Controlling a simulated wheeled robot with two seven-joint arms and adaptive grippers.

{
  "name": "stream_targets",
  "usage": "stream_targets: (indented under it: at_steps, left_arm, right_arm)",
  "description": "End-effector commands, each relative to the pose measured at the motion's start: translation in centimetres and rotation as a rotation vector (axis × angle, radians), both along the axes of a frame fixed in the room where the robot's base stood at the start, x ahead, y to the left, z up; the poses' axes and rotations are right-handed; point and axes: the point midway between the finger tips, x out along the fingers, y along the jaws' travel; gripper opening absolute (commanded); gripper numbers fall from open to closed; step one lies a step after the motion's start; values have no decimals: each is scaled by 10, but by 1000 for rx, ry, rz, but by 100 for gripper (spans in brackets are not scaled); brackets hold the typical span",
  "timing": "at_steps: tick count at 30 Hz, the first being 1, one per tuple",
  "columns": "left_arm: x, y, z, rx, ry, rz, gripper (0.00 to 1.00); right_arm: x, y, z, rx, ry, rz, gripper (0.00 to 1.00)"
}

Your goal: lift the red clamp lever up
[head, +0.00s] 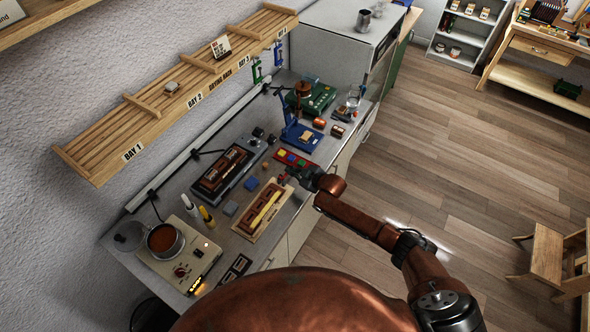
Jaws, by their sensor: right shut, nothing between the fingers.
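A light wooden board (247,229) lies on the workbench (225,247) with a red-brown block and a yellow strip on it. A small red part (283,180), which may be the red clamp lever, shows at the board's far right end. It is tiny and partly covered by my gripper, so I cannot tell its tilt. My right gripper (289,174) is shut and empty, right at that end of the board. I cannot tell whether it touches the red part. My left gripper is out of view.
A red tray with coloured squares (293,160) lies just behind the gripper. A dark framed block (222,170), a blue stand (303,136) and a pot (164,241) on a hot plate (163,267) share the bench. A wooden rack (180,90) overhangs the back.

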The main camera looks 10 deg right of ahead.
Motion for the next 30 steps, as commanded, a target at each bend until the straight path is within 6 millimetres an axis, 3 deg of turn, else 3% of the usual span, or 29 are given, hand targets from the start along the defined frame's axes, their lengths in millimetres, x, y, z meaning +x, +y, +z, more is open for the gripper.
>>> stream_targets:
  at_steps: [10, 14, 21, 30]
  left_arm:
    - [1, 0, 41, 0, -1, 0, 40]
    - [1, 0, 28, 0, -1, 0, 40]
    - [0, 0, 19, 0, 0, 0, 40]
    - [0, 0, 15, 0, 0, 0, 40]
  right_arm:
    - [-3, -10, 46, -1, -1, 0, 0]
    - [-20, -28, 51, -1, 1, -1, 0]
    - [-46, -57, 75, -1, 1, -2, 0]
    - [-60, -73, 90, 1, 0, -3, 0]
